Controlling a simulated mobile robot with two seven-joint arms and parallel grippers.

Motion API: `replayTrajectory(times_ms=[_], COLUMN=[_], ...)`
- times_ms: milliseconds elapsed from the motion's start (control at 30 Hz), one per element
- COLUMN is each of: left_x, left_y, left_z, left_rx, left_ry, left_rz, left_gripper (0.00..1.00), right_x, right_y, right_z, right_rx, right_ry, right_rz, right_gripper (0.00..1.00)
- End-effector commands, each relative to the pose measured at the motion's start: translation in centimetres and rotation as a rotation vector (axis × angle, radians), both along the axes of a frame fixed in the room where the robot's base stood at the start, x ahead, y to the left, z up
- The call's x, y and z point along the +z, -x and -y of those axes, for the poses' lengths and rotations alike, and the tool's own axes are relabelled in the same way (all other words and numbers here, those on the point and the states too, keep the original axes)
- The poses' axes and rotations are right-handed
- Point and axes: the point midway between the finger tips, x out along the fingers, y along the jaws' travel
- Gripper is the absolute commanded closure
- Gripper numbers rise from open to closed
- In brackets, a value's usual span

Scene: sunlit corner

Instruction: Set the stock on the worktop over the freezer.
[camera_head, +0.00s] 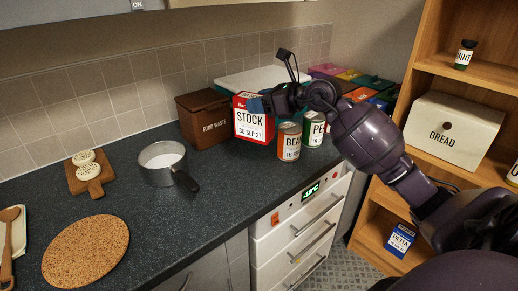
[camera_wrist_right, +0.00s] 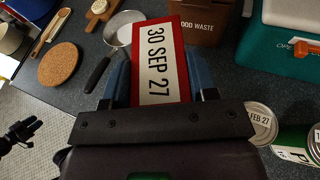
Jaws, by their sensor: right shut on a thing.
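The stock (camera_head: 254,120) is a red box with a white label reading STOCK and 30 SEP 27. My right gripper (camera_head: 262,103) is shut on its upper part, and the box is upright. In the right wrist view the stock (camera_wrist_right: 163,62) sits between the two blue fingers. I cannot tell whether its base touches the dark worktop (camera_head: 215,190). The freezer (camera_head: 296,238) is the white drawer unit with a lit display under the worktop. My left gripper (camera_wrist_right: 20,132) seems to show at the left edge of the right wrist view, small and dark; its jaws are unclear.
Two cans, orange (camera_head: 289,142) and green (camera_head: 314,130), stand close right of the stock. A brown food waste bin (camera_head: 203,120) is behind left. A teal-and-white box (camera_head: 265,82) is behind. A saucepan (camera_head: 163,163) and cork mat (camera_head: 85,250) lie left; the worktop's front middle is clear.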

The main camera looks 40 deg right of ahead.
Motion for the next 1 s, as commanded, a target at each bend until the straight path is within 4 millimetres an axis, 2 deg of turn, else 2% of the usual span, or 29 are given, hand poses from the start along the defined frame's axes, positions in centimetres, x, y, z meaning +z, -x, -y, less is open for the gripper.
replayTrajectory(times_ms=[100,300,400,667,900,1000], left_x=[-0.5,-0.7,-0.8,-0.5,-1.0,-0.9], left_y=[0.2,0.3,0.2,-0.5,-0.4,-0.4], left_z=[0.0,0.0,0.0,0.1,0.2,0.2], left_rx=[0.001,0.000,-0.001,-0.005,-0.006,-0.006], left_ry=[0.000,-0.001,0.000,0.000,-0.001,0.000], left_rz=[-0.009,-0.011,-0.010,0.003,-0.003,0.000], left_gripper=[0.57,0.57,0.57,0.57,0.57,0.57], right_x=[-2.9,-6.8,-8.0,-9.4,-12.7,-13.1], right_y=[0.0,0.0,0.0,0.0,0.0,0.0], right_z=[0.0,0.0,0.0,0.0,0.0,0.0], right_rx=[-0.001,-0.002,-0.002,0.000,-0.001,-0.001], right_ry=[-0.003,-0.002,-0.002,-0.001,-0.003,0.000], right_rz=[-0.004,-0.001,0.000,0.000,-0.001,0.002], right_gripper=[0.95,0.95,0.95,0.95,0.95,0.95])
